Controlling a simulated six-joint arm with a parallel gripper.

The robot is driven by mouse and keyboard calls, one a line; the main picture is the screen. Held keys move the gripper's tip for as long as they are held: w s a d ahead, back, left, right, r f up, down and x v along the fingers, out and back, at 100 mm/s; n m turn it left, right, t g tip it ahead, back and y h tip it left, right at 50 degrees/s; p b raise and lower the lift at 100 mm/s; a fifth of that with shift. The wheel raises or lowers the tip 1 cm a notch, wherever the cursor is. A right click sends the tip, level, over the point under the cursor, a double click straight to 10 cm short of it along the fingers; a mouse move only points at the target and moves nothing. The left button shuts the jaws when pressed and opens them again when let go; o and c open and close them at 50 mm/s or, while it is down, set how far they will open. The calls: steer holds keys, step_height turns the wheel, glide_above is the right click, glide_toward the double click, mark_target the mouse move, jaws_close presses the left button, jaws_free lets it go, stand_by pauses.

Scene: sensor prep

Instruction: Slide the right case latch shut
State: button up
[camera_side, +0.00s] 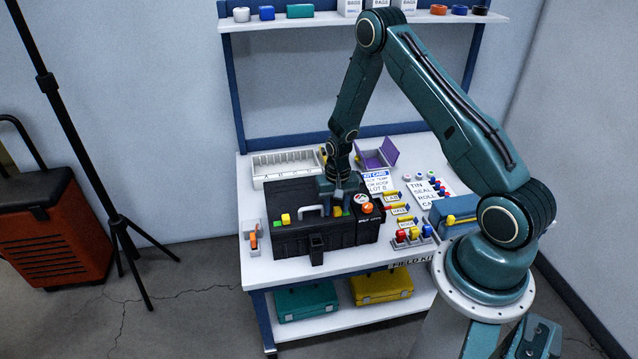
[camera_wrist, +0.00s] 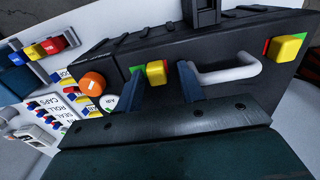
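A black case (camera_side: 317,239) with a white handle (camera_side: 312,210) lies on the bench; the handle also shows in the wrist view (camera_wrist: 228,72). The right latch has a yellow slider (camera_wrist: 156,72) with a green patch beside it. In the side view this latch (camera_side: 338,211) is partly hidden by my gripper. My gripper (camera_side: 338,197) points down over the case. In the wrist view its two fingers (camera_wrist: 161,80) are apart, one on each side of the right latch's slider. Contact with the slider cannot be told. The left latch (camera_side: 286,218) also has a yellow slider (camera_wrist: 288,47).
An orange round knob (camera_wrist: 93,84) and a white round label (camera_wrist: 109,103) are close to the right latch. A divided white tray (camera_side: 285,168) and an open purple box (camera_side: 377,155) stand behind the case. Colored pegs (camera_side: 412,236) and a blue box (camera_side: 453,214) stand to the right.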

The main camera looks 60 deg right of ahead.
step_height(320, 180, up, 14)
stand_by(0.8)
stand_by(0.3)
step_height(320, 180, up, 12)
steer(key=f+n+t, duration=0.1)
steer(key=n, duration=0.1)
glide_above(336, 209)
steer(key=s+a, duration=0.2)
steer(key=a, duration=0.3)
steer(key=s+a+r+n+t, duration=0.2)
steer(key=s+a+r, duration=0.25)
steer(key=r, duration=0.35)
steer(key=s+a+r+n+t, duration=0.1)
steer(key=s+a+r+n, duration=0.1)
steer(key=s, duration=0.5)
steer(key=s+a+r+n+t, duration=0.1)
steer(key=s+a+r+n, duration=0.2)
steer(key=s+a+r, duration=0.2)
steer(key=s, duration=0.3)
steer(key=shift+a+t, duration=0.3)
steer(key=shift+a, duration=0.1)
